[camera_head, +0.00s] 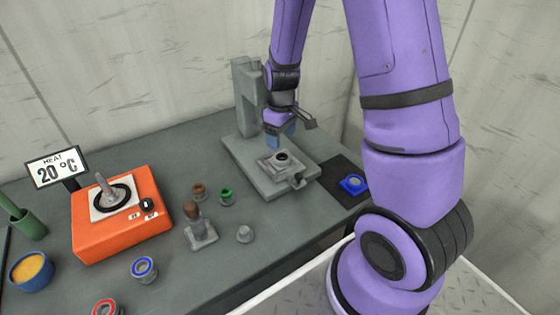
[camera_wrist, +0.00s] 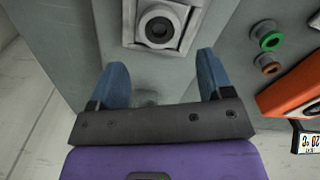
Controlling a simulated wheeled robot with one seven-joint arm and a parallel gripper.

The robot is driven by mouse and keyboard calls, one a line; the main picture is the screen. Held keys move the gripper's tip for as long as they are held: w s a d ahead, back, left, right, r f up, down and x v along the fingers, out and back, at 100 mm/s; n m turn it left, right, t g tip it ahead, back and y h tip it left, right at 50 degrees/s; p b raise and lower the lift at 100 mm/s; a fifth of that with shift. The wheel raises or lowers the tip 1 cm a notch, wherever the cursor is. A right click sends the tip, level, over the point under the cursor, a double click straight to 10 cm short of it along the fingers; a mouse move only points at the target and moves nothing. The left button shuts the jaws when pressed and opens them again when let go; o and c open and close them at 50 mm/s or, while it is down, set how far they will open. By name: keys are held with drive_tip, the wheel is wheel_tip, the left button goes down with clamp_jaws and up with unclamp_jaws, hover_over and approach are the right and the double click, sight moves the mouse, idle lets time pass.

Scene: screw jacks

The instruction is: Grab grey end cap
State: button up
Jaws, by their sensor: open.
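A small grey piece that looks like the grey end cap (camera_head: 244,234) lies on the table near its front edge in the head view. It does not show in the wrist view. My gripper (camera_head: 283,138) is over the grey press, behind and to the right of that piece and well apart from it. In the wrist view its two blue fingers (camera_wrist: 162,80) are spread apart with nothing held between them. Ahead of the fingers, a grey round part with a dark centre (camera_wrist: 160,26) sits in the press's square holder.
The grey press (camera_head: 247,163) stands at the back right. A brown ring (camera_head: 199,191), a green ring (camera_head: 227,196) and a brown-topped jack (camera_head: 201,232) are left of the cap. An orange heater (camera_head: 118,225) is further left. A blue part (camera_head: 353,184) lies on a dark mat.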

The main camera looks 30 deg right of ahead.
sight(282, 156)
drive_tip(key=shift+d+f, duration=0.2)
drive_tip(key=shift+f, duration=3.5)
drive_tip(key=c, duration=0.9)
drive_tip(key=shift+c, duration=0.4)
drive_tip(key=shift+d+r, duration=0.1)
drive_tip(key=shift+r, duration=0.05)
